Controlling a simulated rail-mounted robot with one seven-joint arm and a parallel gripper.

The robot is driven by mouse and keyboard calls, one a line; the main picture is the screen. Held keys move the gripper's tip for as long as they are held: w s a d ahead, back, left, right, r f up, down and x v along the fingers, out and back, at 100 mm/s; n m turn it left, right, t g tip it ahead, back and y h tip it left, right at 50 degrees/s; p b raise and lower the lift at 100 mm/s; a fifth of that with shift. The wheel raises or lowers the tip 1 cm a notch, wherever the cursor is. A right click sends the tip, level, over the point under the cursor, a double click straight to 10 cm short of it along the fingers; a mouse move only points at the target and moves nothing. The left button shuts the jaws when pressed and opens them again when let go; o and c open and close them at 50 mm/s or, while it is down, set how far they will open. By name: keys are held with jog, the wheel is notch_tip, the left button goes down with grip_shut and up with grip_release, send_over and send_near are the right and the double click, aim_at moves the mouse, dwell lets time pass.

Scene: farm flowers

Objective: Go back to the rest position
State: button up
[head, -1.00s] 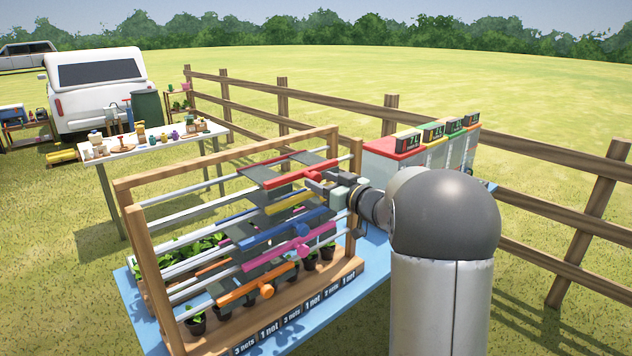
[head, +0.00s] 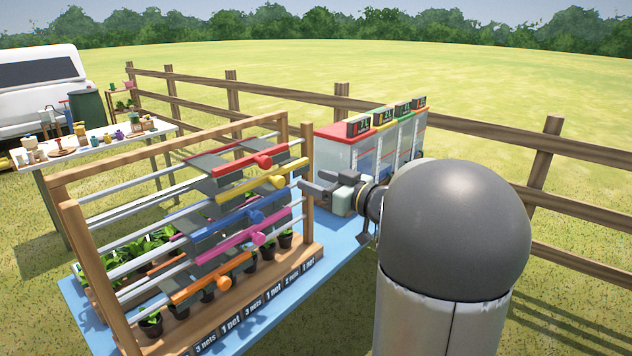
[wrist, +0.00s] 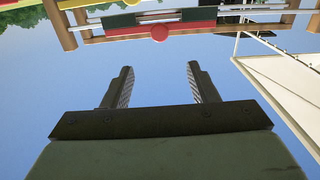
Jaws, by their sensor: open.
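My gripper (head: 316,186) is open and empty in the head view. It is just right of the wooden rack (head: 306,150), apart from it. In the wrist view my gripper (wrist: 160,88) shows two separated fingers with nothing between them. The rack carries sliding dark nets with colored bars: a red bar (head: 237,167) on top, then a yellow bar (head: 238,189), a blue bar (head: 232,222), a pink bar (head: 226,245) and an orange bar (head: 205,282). The red bar's round knob (wrist: 159,33) shows at the top of the wrist view.
Potted plants (head: 150,320) stand in the rack on a blue table (head: 75,297). Bins with colored lids (head: 345,132) stand behind my gripper. A white table (head: 100,152) with small items is at left. A wooden fence (head: 480,128) runs behind. The grass at right front is open.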

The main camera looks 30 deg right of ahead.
jog(key=shift+w, duration=0.1)
jog(key=s+a+f+m+g+h, duration=0.6)
jog(key=f+h, duration=0.4)
jog(key=s+a+f+g+y, duration=0.1)
jog(key=s+a+f+g, duration=0.2)
jog(key=s, duration=0.4)
jog(key=s+a+f+n+g+y, duration=0.1)
jog(key=s+a+f+g, duration=0.2)
jog(key=s+a, duration=0.3)
jog(key=s+a+f+n+g+y, duration=0.1)
jog(key=s+a+f+g, duration=0.3)
jog(key=s, duration=0.5)
jog(key=shift+a+y, duration=0.3)
jog(key=shift+a, duration=0.45)
